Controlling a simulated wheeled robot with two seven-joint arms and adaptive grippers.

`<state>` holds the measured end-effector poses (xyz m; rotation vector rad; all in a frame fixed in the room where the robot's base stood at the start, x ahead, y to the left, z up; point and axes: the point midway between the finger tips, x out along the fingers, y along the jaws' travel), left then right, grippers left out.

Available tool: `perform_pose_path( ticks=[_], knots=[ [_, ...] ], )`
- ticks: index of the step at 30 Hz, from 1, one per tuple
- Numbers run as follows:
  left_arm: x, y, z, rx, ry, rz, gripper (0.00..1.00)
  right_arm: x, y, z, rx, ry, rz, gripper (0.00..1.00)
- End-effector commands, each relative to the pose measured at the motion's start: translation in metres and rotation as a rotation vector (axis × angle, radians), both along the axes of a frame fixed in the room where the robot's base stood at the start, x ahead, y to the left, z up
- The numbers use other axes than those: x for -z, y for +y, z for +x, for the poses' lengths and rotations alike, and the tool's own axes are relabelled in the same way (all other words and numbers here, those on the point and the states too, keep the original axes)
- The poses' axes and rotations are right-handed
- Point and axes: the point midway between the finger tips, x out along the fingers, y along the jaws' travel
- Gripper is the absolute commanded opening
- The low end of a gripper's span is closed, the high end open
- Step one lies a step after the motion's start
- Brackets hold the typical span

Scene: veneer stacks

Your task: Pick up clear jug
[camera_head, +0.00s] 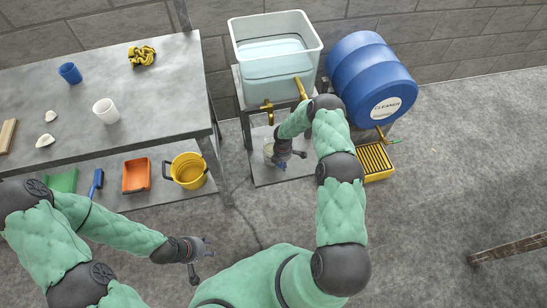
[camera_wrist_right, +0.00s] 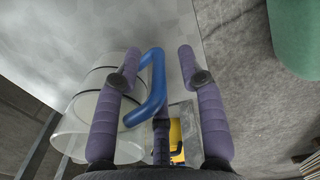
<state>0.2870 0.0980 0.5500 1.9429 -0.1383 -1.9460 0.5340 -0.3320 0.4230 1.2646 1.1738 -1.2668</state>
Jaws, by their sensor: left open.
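The clear jug (camera_wrist_right: 92,118) fills the left of the right wrist view, with a blue handle (camera_wrist_right: 150,88) on its side. In the head view the jug (camera_head: 268,151) is a small pale shape on the low shelf under the tank, partly hidden by my right gripper (camera_head: 292,160). My left gripper (camera_head: 208,258) is open and empty over the floor, in front of the workbench.
A clear tank of liquid (camera_head: 248,68) with brass taps (camera_head: 267,106) stands above the low shelf (camera_head: 262,176). A blue cleaner drum (camera_head: 355,72) and yellow drip tray (camera_head: 375,163) are to its right. The workbench (camera_head: 165,85) holds a blue cup (camera_head: 70,73) and a white cup (camera_head: 106,111).

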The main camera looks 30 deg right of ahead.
Motion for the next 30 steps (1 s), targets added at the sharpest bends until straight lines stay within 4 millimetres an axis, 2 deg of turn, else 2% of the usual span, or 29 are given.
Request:
perform_pose_path(
  ticks=[2,8,11,12,13,30],
  knots=[
    [0.0036,0.0,0.0001,0.0,0.0,0.0,0.43,0.0058,-0.0007,0.0008,0.001,-0.002,-0.001,0.4],
    [0.002,0.0,0.0001,0.0,0.0,0.0,0.43,0.0045,-0.0005,0.001,0.0,-0.002,-0.001,0.4],
    [0.002,0.0,0.0001,0.0,0.0,0.0,0.43,0.0045,-0.0003,0.0009,0.0,-0.002,0.0,0.15],
    [0.002,0.0,0.0001,0.0,0.0,0.0,0.43,0.0045,-0.0003,0.0009,0.0,-0.002,0.0,0.03],
    [0.002,0.0,0.0001,0.0,0.0,0.0,0.43,0.0046,-0.0003,0.0008,0.0,-0.002,0.0,0.0],
    [0.0002,0.0,0.0001,0.0,0.0,0.0,0.43,0.0009,-0.0008,0.0021,0.0,-0.005,-0.001,0.0]
  ],
)
